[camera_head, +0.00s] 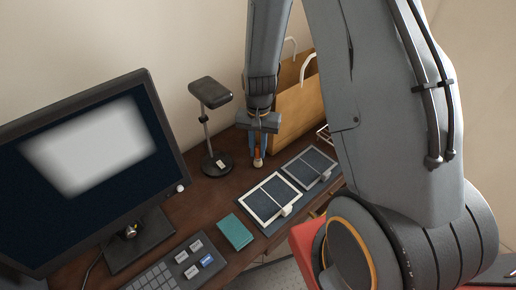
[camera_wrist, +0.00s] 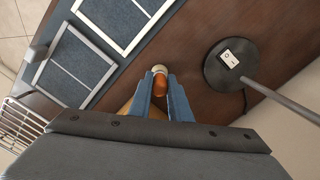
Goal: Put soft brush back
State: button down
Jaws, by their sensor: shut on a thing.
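My gripper (camera_head: 258,150) points down over the desk and is shut on a small soft brush (camera_head: 257,155) with an orange body and a pale round end. In the wrist view the brush (camera_wrist: 160,84) sits between the two blue-grey fingertips of my gripper (camera_wrist: 161,97), pale end outward. Whether the pale end touches the desk I cannot tell. Two framed dark-blue panels, a near one (camera_head: 259,205) and a far one (camera_head: 309,167), lie right of the brush in the head view. The wrist view shows them at upper left, one panel (camera_wrist: 74,70) whole.
A lamp (camera_head: 217,164) with a round black base stands close left of my gripper. A brown paper bag (camera_head: 295,105) stands behind it. A teal notebook (camera_head: 235,232), a keyboard (camera_head: 155,280) and a monitor (camera_head: 90,165) are to the left. A wire rack (camera_wrist: 18,125) is at the wrist view's left.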

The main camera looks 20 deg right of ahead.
jog(key=shift+f, duration=0.3)
jog(key=c, duration=1.6)
grip_release()
jog(key=shift+c, duration=0.2)
notch_tip(320, 180, up, 12)
jog(key=b, duration=0.3)
jog(key=shift+w+d+r, duration=0.15)
jog(key=shift+w+d, duration=0.05)
jog(key=shift+w, duration=0.1)
jog(key=shift+r, duration=0.1)
